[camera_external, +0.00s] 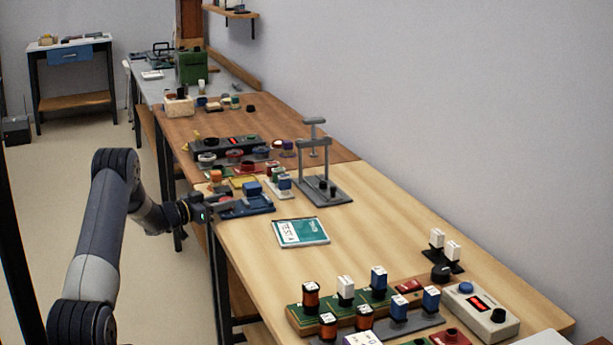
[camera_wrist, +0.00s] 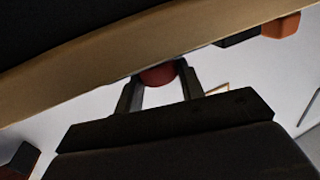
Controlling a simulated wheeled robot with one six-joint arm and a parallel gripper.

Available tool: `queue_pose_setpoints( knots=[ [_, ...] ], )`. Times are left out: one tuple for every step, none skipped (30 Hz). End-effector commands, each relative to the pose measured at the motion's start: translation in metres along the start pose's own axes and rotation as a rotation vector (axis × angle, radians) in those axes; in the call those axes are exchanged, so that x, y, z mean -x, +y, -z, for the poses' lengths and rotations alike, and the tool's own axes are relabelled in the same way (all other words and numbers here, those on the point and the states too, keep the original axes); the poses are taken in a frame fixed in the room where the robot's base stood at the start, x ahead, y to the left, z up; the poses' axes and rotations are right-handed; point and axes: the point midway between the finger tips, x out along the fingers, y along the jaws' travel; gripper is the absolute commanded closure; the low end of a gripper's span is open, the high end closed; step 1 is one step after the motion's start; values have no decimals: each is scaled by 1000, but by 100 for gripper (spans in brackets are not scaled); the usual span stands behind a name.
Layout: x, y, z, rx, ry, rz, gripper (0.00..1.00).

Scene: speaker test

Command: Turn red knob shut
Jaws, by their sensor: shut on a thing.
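The red knob (camera_wrist: 159,75) shows in the wrist view as a rounded red shape, partly hidden by the wooden edge and by the fingers. My gripper (camera_wrist: 160,84) has one dark finger on each side of it and is shut on it. In the external view my gripper (camera_external: 204,209) is at the left edge of the wooden table (camera_external: 375,245), beside a dark blue tray (camera_external: 262,210). The knob cannot be made out there. Its turn angle cannot be read.
Right of the gripper lie a teal-and-white booklet (camera_external: 301,232) and a grey press stand (camera_external: 323,190). A green rack (camera_external: 296,313) with several blocks and a pale box with a red display (camera_external: 480,312) stand in front. The table between booklet and rack is clear.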

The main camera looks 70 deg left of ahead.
Motion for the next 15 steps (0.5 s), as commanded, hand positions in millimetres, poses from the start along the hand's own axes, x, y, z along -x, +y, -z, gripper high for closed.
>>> queue_pose_setpoints(
  knots=[
    [-1, 0, 3, -3, 5, 0, 86],
    [-1, 0, 3, -3, 5, 0, 86],
    [-1, 0, 3, -3, 5, 0, 86],
    [-1, 0, 3, -3, 5, 1, 86],
    [-1, 0, 3, -3, 5, 1, 86],
    [-1, 0, 3, -3, 5, 1, 86],
    [-1, 0, 3, -3, 5, 1, 62],
    [-1, 0, 3, -3, 5, 1, 60],
    [-1, 0, 3, -3, 5, 1, 57],
    [-1, 0, 3, -3, 4, 1, 54],
    [-1, 0, 2, -2, 4, 1, 52],
    [-1, 0, 2, -2, 3, 1, 48],
    [0, 0, 2, -2, 3, 1, 46],
    [0, 0, 2, -2, 3, 1, 44],
    [0, 0, 2, -1, 2, 1, 41]
  ],
)
